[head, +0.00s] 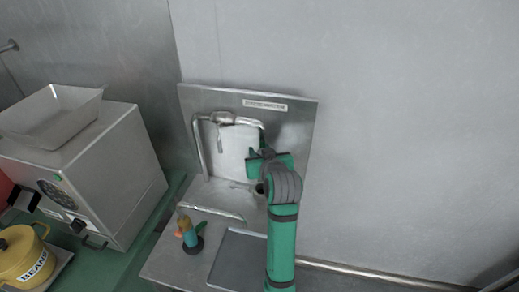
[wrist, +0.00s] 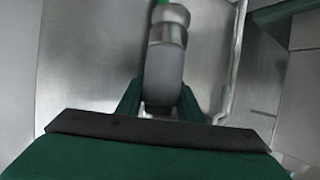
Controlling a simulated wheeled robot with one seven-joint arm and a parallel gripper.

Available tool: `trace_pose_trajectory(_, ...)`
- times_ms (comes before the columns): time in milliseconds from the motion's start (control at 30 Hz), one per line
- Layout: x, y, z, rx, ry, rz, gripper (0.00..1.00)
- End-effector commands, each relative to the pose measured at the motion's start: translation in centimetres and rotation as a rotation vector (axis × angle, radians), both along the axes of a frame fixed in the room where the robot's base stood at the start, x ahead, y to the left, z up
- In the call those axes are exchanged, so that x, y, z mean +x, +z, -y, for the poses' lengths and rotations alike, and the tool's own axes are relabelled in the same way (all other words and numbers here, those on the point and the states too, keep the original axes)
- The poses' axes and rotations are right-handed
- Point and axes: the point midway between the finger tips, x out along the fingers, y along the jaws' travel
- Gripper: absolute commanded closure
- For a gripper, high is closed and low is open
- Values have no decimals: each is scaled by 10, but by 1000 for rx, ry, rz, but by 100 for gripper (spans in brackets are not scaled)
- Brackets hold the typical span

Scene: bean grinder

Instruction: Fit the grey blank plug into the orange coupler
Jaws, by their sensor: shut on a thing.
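My gripper (head: 255,160) is in front of the metal wall panel, to the right of the bent pipe frame. In the wrist view its green fingers (wrist: 160,108) are shut on a grey cylindrical piece (wrist: 164,72). This piece has a stepped, collared far end with a bit of green beyond it. It looks like the grey blank plug, but I cannot be sure. A small orange part (head: 182,223) shows on a cluster with blue and green parts at the lower left. I cannot tell if it is the orange coupler. No orange shows in the wrist view.
The metal panel (head: 298,130) carries a bent pipe frame (head: 198,150) with a grey fitting (head: 222,117). A metal grinder box (head: 120,170) and a yellow beans pot (head: 25,262) stand at the left. A flat grey tray (head: 238,262) lies below the panel.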

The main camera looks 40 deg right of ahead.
Motion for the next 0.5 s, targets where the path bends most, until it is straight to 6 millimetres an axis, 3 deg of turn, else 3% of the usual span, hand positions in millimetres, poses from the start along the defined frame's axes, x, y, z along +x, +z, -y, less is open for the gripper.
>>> trace_pose_trajectory(500,1,-39,-2,-1,3,2,100)
